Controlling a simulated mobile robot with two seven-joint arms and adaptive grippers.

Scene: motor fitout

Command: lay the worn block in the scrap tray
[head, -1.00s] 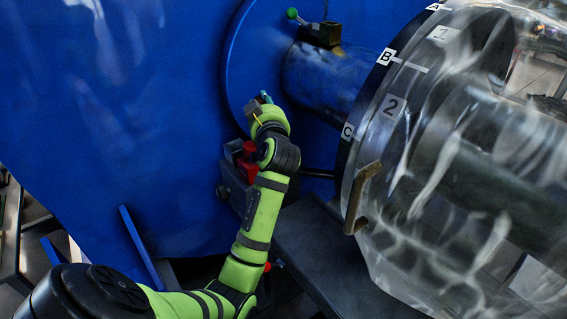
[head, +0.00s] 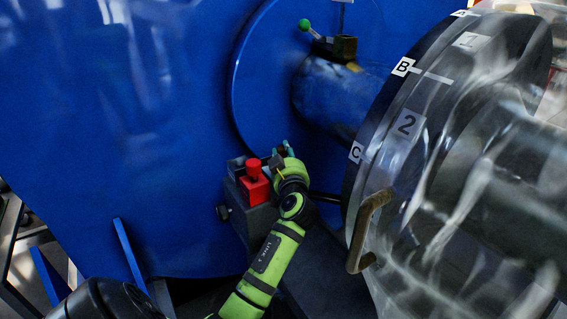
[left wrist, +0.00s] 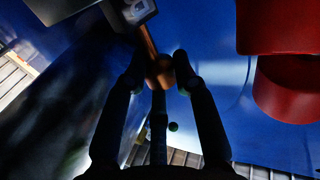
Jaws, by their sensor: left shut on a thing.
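My left gripper (head: 283,150) is beside the blue machine face, just above and right of the red block in the head view. I cannot pick out the scrap tray. My right gripper is not in view.
A red block with a knob (head: 256,187) sits on a dark grey stand (head: 251,218) close to my gripper. A holder with a green-ended lever (head: 336,46) is on the blue shaft (head: 335,95). A large clear cover with a brass handle (head: 367,232) fills the right.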

